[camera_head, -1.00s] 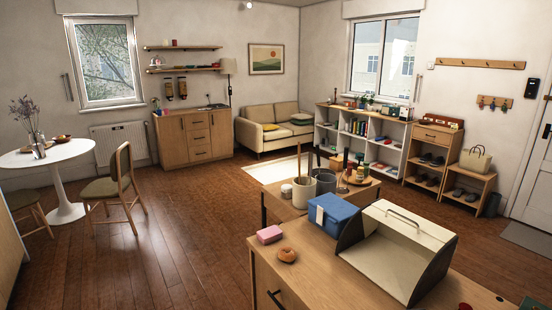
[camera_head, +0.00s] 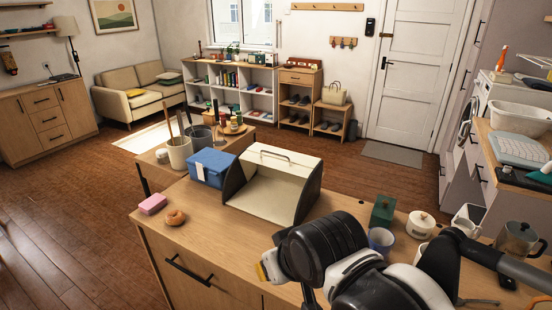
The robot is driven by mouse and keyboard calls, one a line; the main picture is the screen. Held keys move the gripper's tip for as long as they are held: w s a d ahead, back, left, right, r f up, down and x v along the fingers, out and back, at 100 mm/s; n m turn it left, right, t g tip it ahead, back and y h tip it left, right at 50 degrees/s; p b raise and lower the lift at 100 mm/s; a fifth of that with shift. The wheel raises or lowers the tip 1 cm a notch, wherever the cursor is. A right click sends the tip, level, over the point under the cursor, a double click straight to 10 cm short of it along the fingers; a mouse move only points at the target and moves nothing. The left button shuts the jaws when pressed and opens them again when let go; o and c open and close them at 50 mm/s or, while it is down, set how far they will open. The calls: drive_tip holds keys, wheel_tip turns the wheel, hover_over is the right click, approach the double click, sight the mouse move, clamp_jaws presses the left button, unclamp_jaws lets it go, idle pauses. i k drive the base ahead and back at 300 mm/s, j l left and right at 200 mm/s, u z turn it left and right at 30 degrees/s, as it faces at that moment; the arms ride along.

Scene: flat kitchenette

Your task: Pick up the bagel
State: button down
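The bagel (camera_head: 175,217) is a small brown ring. It lies flat on the left end of the wooden counter (camera_head: 215,225), near the front edge. My arm comes in from the lower right, with black and white links in front of the counter. The end of my arm (camera_head: 268,268) points toward the lower middle, well to the right of the bagel and apart from it. The fingertips are not clearly visible, so I cannot tell whether my gripper is open or shut.
A pink block (camera_head: 152,204) lies just left of the bagel. A blue box (camera_head: 211,167) and an open cream bread bin (camera_head: 270,190) stand behind and to the right. A green box (camera_head: 383,210), a purple cup (camera_head: 381,240) and a white lidded pot (camera_head: 420,225) stand right, near my arm.

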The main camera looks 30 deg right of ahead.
sight(175, 218)
drive_tip(key=i+j, duration=0.15)
drive_tip(key=j, duration=0.2)
drive_tip(key=i+j+u, duration=0.15)
drive_tip(key=j, duration=0.25)
drive_tip(key=i+j, duration=0.15)
drive_tip(key=j, duration=0.2)
drive_tip(key=i+j+u, duration=0.15)
drive_tip(key=j, duration=0.2)
drive_tip(key=i+j, duration=0.15)
drive_tip(key=j, duration=0.2)
drive_tip(key=u, duration=0.05)
